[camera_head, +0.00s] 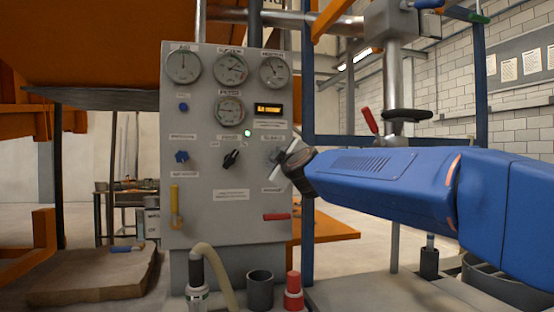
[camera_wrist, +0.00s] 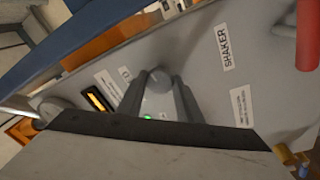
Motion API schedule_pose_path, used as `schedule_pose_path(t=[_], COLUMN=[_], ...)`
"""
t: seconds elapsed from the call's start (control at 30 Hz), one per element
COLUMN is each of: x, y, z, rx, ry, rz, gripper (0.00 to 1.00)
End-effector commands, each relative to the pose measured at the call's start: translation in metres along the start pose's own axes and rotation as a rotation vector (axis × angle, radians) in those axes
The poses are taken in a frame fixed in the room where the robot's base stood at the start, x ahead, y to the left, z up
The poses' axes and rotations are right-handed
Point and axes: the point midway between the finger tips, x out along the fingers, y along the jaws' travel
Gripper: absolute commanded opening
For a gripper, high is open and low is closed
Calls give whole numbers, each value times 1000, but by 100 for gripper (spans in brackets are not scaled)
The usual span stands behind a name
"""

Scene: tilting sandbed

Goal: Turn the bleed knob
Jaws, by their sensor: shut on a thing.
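The grey control panel (camera_head: 225,238) stands upright in front of me in the head view. My gripper (camera_head: 279,158) is at the panel's right side, at the middle row of controls. In the wrist view its two grey fingers (camera_wrist: 159,98) are shut on a grey round knob (camera_wrist: 158,80), one finger on each side. I take this to be the bleed knob; its label is not readable. In the head view the knob is mostly hidden by the gripper.
A black selector (camera_head: 231,159) and a blue knob (camera_head: 182,156) sit left of my gripper. A red lever (camera_head: 277,217) is below it; a SHAKER label (camera_wrist: 225,48) shows nearby. A blue post (camera_head: 307,225) stands just right of the panel.

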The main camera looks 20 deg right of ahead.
Motion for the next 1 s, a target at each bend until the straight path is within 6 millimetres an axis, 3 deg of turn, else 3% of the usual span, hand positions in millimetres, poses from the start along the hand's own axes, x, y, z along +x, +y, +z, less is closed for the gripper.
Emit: schedule_pose_path(t=[1.0], x=[0], y=[-2], z=[-2], rx=[957], ry=[-80], rz=[78], gripper=[10])
